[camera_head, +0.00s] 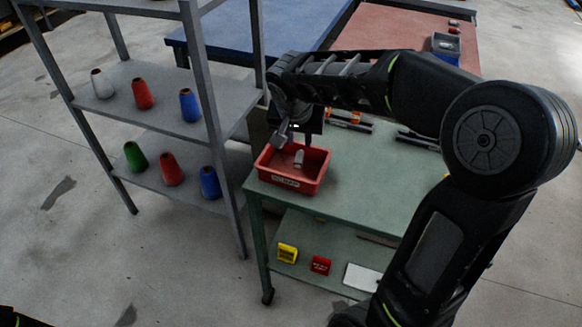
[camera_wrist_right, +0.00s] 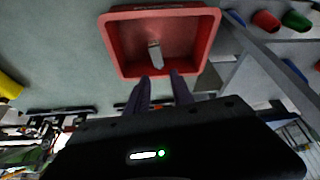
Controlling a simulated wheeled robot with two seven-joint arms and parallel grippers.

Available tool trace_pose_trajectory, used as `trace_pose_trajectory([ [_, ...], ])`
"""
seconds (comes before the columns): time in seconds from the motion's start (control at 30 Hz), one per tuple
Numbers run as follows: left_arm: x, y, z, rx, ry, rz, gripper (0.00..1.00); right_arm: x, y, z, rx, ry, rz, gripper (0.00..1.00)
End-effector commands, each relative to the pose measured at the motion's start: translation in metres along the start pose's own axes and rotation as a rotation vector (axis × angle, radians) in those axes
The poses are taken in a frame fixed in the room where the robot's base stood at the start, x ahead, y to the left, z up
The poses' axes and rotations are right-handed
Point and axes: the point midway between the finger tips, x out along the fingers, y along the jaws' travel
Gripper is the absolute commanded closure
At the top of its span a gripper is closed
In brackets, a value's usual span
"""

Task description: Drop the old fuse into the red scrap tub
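The red scrap tub (camera_head: 313,186) stands on the near left corner of the green bench, with a pale label on its front wall. The old fuse (camera_head: 299,158), a small pale grey cylinder, shows within the tub's walls. In the right wrist view the fuse (camera_wrist_right: 155,54) lies past my fingertips, clear of them, inside the tub (camera_wrist_right: 128,68). I cannot tell whether it rests on the tub floor. My right gripper (camera_head: 284,137) is over the tub's back left rim. Its two fingers (camera_wrist_right: 160,82) are apart with nothing between them. My left gripper is not in view.
A grey rack (camera_head: 120,80) with coloured cones stands left of the green bench (camera_head: 360,185). Blue (camera_head: 270,30) and red (camera_head: 390,30) tables stand behind. The bench's lower shelf holds a yellow block (camera_head: 287,253) and a red block (camera_head: 320,265).

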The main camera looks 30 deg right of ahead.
Motion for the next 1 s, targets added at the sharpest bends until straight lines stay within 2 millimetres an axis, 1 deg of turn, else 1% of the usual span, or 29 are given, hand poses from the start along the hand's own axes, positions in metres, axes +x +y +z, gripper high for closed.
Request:
trace_pose_trajectory([
  [0.03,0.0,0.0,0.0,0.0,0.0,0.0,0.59,0.0,0.0,0.0,0.0,0.0,0.0,0.67],
  [0.17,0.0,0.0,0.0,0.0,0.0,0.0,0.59,0.0,0.0,0.0,0.0,0.0,0.0,0.57],
  [0.4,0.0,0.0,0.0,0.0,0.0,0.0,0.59,0.0,0.0,0.0,0.0,0.0,0.0,0.57],
  [0.53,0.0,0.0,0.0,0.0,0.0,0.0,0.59,-0.006,0.0,-0.001,0.001,0.001,-0.001,0.57],
  [0.67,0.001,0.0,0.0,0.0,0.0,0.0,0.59,-0.022,0.0,-0.001,0.003,0.003,-0.002,0.57],
  [0.9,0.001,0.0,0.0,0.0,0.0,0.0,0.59,-0.062,0.0,-0.001,0.001,0.003,-0.002,0.57],
  [1.0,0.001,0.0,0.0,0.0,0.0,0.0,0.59,-0.073,-0.001,0.0,0.0,0.002,-0.002,0.57],
])
